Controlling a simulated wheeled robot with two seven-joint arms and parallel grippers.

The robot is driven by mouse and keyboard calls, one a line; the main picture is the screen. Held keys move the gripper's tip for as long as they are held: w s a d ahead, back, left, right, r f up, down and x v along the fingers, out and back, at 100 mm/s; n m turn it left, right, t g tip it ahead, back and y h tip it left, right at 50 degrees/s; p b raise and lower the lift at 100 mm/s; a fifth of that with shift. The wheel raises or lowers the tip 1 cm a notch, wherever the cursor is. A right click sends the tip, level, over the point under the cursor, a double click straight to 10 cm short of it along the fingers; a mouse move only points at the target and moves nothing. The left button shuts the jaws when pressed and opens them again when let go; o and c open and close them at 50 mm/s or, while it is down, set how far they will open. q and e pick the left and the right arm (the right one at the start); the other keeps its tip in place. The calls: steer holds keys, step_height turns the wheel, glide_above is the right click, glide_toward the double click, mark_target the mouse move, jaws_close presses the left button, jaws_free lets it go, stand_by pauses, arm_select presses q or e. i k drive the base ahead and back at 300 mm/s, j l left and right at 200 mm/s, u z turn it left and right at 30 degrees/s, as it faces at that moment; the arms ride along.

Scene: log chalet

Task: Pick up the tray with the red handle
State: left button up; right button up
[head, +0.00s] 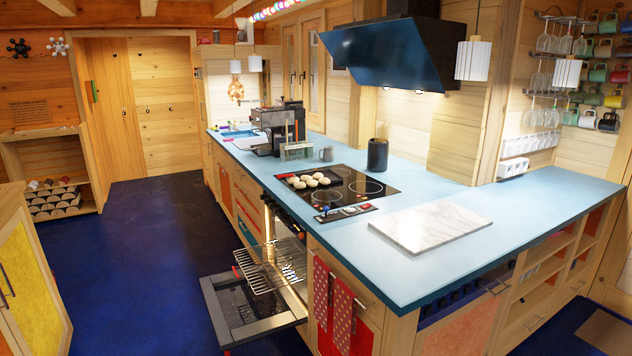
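A dark tray (340,180) with several pale round dough pieces on it lies on the black cooktop, at the middle of the head view. Neither of my grippers is in view.
The blue counter (400,282) runs along the right and carries a marble board (428,227), a dark canister (377,155) and a coffee machine (275,130). The open oven door juts into the aisle. The dark blue floor (130,260) at left is clear.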

mark_target(314, 179)
steer(key=i+z, duration=0.1)
steer(key=z, duration=0.4)
steer(key=i+j+z, duration=0.4)
steer(key=j, duration=0.2)
steer(key=i+j+z, duration=0.25)
steer(key=j, duration=0.15)
steer(key=i+j+z, duration=0.2)
steer(key=j, duration=0.2)
